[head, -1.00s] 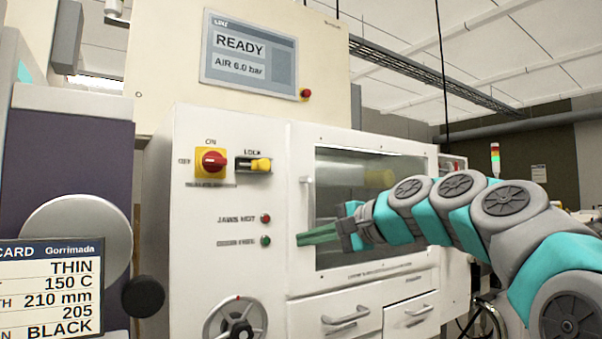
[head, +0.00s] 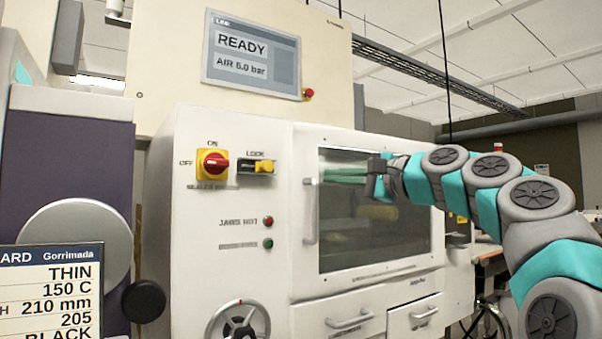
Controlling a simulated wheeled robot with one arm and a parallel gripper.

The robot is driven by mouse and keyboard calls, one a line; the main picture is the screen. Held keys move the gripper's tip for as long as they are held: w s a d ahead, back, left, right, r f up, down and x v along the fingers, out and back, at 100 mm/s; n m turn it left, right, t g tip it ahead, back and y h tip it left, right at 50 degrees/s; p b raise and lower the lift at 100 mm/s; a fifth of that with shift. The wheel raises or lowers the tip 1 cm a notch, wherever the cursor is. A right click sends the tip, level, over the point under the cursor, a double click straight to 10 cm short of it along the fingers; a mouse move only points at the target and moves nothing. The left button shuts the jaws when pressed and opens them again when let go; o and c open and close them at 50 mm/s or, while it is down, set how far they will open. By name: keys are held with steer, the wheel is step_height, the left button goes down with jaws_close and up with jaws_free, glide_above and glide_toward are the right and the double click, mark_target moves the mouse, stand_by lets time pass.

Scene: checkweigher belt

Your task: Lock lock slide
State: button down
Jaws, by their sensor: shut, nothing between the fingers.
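The lock slide is a small yellow knob (head: 265,166) in a dark slot under the word LOCK, on the upper left of the white machine front (head: 200,270). The knob sits toward the right end of its slot. My gripper (head: 328,175) is shut and empty, its green fingers pointing left. In the picture it lies to the right of the slide and slightly lower, in front of the window's upper left part. A gap shows between the fingertips and the slide.
A red rotary switch (head: 216,163) on a yellow plate is just left of the slide. A door handle (head: 310,211) stands out below my fingertips. Red (head: 268,221) and green (head: 268,244) lamps and a handwheel (head: 237,322) are lower. A READY screen (head: 251,55) is above.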

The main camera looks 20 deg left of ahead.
mark_target(268, 170)
steer(key=p+x, duration=0.2)
steer(key=x, duration=0.6)
steer(key=shift+w+a, duration=0.25)
steer(key=shift+a, duration=0.1)
steer(key=shift+w+a+p, duration=0.1)
steer(key=shift+a+p, duration=0.25)
steer(key=shift+a, duration=0.3)
steer(key=shift+s+a+r+b, duration=0.2)
steer(key=shift+s+a, duration=0.35)
steer(key=shift+s, duration=0.15)
steer(key=shift+s+a+r+b, duration=0.15)
steer(key=shift+s+a+r, duration=0.1)
steer(key=shift+s+a, duration=0.4)
steer(key=shift+s, duration=0.15)
steer(key=shift+s+a, duration=1)
steer(key=shift+s, duration=0.25)
